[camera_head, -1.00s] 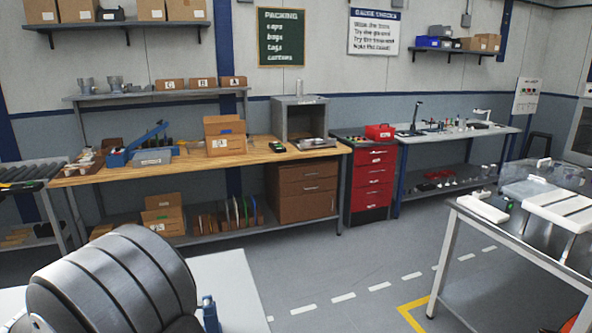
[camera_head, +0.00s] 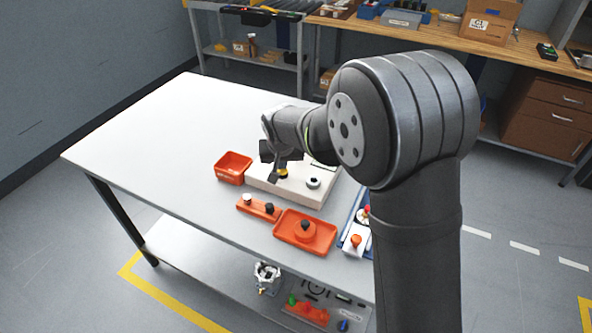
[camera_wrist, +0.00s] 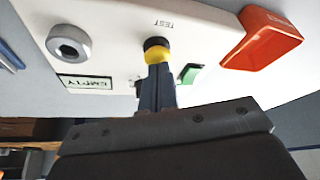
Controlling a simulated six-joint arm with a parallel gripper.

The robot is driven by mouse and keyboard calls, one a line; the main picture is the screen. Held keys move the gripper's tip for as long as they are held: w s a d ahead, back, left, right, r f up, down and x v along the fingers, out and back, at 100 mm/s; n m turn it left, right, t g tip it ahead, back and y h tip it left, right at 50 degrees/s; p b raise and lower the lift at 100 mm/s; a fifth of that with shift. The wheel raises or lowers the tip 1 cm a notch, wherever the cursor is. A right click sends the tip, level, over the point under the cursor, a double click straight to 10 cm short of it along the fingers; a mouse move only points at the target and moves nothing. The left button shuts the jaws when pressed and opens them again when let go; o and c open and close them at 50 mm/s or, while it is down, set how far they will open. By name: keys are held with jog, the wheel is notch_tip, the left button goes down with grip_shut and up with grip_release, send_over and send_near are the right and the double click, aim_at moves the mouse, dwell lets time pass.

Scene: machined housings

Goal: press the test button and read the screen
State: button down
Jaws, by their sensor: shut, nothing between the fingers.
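A cream test box (camera_head: 262,185) lies on the white table, and it fills much of the wrist view (camera_wrist: 110,20). Its yellow button with a black base (camera_wrist: 156,52) sits by the word TEST, upside down in the wrist view. My gripper (camera_wrist: 157,70) is shut and empty, its fingertips right at the yellow button; I cannot tell whether they touch or press it. In the head view my gripper (camera_head: 281,167) is over the box. The small screen (camera_wrist: 84,81) appears to read EMPTY, upside down.
A metal ring socket (camera_wrist: 69,43) and a green piece (camera_wrist: 190,74) are close by on or near the box. A red bin (camera_head: 232,168), a peg block (camera_head: 258,208), an orange tray (camera_head: 303,232) and a blue tray (camera_head: 355,225) surround it. The table's far left is clear.

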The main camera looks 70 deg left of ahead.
jog(key=shift+r, duration=2.2)
jog(key=shift+f, duration=2.2)
jog(key=c, duration=2.1)
grip_release()
